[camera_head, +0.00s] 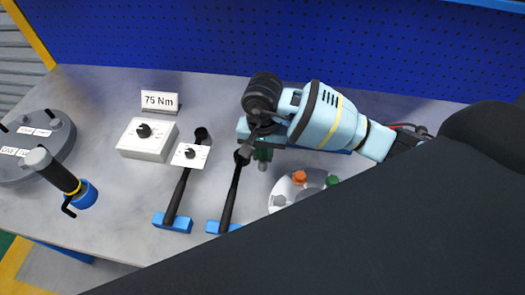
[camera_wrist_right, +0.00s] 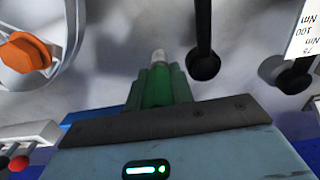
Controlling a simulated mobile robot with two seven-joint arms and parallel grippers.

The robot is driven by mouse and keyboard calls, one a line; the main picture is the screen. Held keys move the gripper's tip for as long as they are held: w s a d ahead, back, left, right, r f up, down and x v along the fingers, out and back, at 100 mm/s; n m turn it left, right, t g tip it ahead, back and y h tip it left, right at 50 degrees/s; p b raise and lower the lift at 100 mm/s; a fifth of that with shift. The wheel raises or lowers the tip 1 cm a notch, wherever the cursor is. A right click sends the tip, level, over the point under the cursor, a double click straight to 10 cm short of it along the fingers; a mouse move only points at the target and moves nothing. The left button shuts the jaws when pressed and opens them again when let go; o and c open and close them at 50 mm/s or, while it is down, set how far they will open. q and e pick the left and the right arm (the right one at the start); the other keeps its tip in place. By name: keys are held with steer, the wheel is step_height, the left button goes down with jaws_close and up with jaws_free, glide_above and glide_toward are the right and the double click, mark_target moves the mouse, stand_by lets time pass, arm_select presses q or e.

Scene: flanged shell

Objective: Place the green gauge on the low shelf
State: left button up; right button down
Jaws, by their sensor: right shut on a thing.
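The green gauge (camera_head: 263,154) is a small green body with a pale grey tip, in the middle of the bench in the head view. My right gripper (camera_head: 256,135) is shut on it and partly covers it from above. In the right wrist view the gauge (camera_wrist_right: 158,86) shows between the fingers, its pale tip pointing away from the gripper. I cannot tell whether the tip touches the bench. I cannot make out the low shelf. My left gripper is not in view.
Two black wrenches with blue ends (camera_head: 177,195) (camera_head: 230,195) lie left of the gripper. A white round part with an orange knob (camera_head: 299,177) is close to the right. A grey flanged shell (camera_head: 40,145) is at far left.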

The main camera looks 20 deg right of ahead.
steer(key=shift+f, duration=0.15)
steer(key=c, duration=1.2)
jaws_free()
step_height(320, 180, up, 11)
steer(key=shift+f, duration=0.1)
steer(key=shift+r, duration=0.8)
steer(key=shift+o, duration=0.4)
